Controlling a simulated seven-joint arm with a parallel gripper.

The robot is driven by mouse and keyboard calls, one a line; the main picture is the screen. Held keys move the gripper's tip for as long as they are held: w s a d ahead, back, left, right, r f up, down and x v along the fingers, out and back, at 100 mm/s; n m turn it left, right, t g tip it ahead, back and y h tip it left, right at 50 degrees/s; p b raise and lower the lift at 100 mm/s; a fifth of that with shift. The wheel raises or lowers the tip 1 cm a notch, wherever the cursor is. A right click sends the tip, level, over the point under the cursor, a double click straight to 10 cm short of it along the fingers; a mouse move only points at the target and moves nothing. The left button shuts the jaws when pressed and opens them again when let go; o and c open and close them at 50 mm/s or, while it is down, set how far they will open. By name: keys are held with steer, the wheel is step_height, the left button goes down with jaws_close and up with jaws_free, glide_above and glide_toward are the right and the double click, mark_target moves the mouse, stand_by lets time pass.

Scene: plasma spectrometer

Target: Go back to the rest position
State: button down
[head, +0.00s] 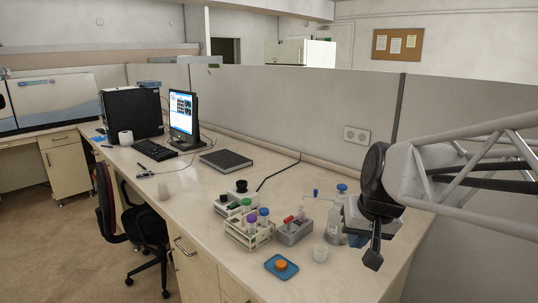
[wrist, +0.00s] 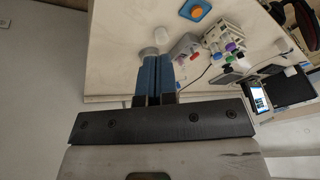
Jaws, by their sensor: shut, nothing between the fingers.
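My gripper (head: 373,258) is at the right of the head view, above the bench's right part. In the wrist view its two blue fingers (wrist: 157,60) lie side by side, shut and empty. In the head view a clear bottle with a blue cap (head: 337,222) stands just left of my gripper, which partly covers it. A small white cup (head: 320,253) stands in front of the bottle. My gripper seems clear of both, though the exact gap cannot be told.
A blue tray with an orange cap (head: 281,266), a grey block (head: 294,232) and a tube rack (head: 248,233) are left of the gripper. A partition wall (head: 300,110) runs behind the bench (head: 330,280). A monitor (head: 183,115) and closed laptop (head: 226,160) are farther off.

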steer(key=s+f+h, duration=0.1)
steer(key=s+f, duration=0.1)
steer(key=s, duration=0.5)
steer(key=s+f+g, duration=0.1)
steer(key=s+f, duration=0.2)
steer(key=s, duration=0.4)
steer(key=shift+s+d+n+h, duration=0.35)
steer(key=shift+d+n+h, duration=0.05)
